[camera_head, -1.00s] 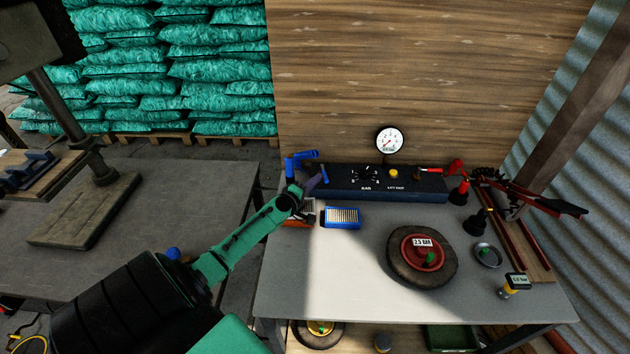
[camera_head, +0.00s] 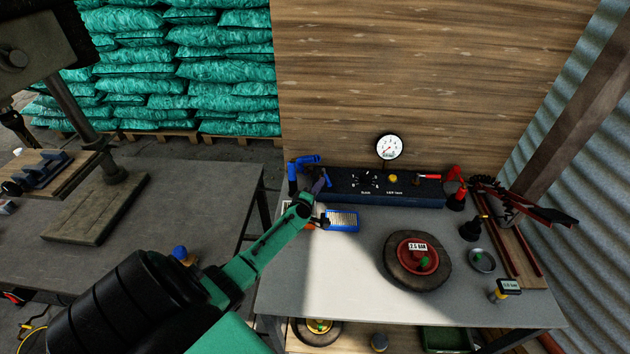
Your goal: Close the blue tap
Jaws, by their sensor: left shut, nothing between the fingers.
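The blue tap (camera_head: 304,160) stands at the left end of the black control panel (camera_head: 380,187), at the back left of the workbench. Its blue lever points to the right. My left gripper (camera_head: 322,184) is shut and empty, just in front of and below the tap's lever. I cannot tell whether it touches the tap. My green left arm covers part of the bench's left side. My right gripper is not in view.
A pressure gauge (camera_head: 389,147) rises behind the panel, with a red tap (camera_head: 454,181) at its right end. A blue box (camera_head: 342,220) lies near my left gripper. A wheel (camera_head: 417,261) marked 2.5 BAR lies on the bench (camera_head: 330,295). The front left of the bench is clear.

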